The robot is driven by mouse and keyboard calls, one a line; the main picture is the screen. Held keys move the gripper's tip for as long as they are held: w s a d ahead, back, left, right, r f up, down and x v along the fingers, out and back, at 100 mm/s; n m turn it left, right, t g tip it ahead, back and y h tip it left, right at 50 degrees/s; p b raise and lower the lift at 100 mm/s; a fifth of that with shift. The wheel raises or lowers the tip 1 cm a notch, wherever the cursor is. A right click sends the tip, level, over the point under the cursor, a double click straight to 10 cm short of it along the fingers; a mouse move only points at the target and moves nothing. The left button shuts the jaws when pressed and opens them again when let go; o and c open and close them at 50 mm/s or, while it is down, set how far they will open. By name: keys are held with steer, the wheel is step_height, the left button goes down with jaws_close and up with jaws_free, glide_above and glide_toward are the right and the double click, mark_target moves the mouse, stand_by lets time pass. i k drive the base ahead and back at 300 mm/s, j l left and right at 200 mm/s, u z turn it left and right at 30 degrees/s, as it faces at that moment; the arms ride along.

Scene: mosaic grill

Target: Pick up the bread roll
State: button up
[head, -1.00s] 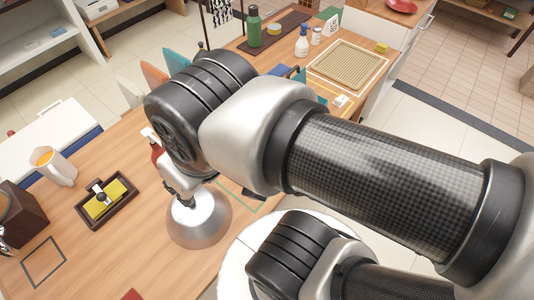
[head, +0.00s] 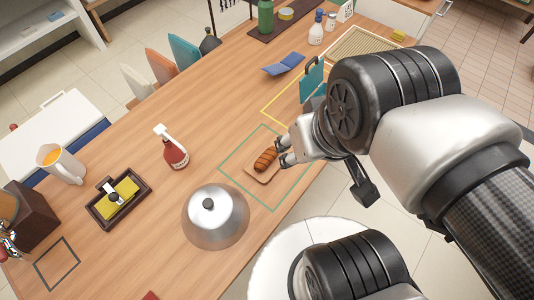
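The bread roll (head: 265,158) is brown with darker stripes across its top. It lies on a small wooden board (head: 262,178) inside a green outline on the table. My gripper (head: 282,151) is just right of the roll, with its two fingers apart and pointing at it. The fingers look open and empty. I cannot tell from this view whether they touch the roll or how high they are above it.
A silver dome lid (head: 217,222) stands left of and nearer than the board. A teal upright item (head: 312,78) and a blue folded item (head: 285,64) are behind my gripper. Bare table lies left of the board.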

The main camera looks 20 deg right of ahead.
mark_target(269, 155)
steer(key=i+l+u, duration=0.15)
steer(key=l+u, duration=0.15)
steer(key=i+l+u, duration=0.1)
steer(key=l+u, duration=0.2)
steer(key=u, duration=1)
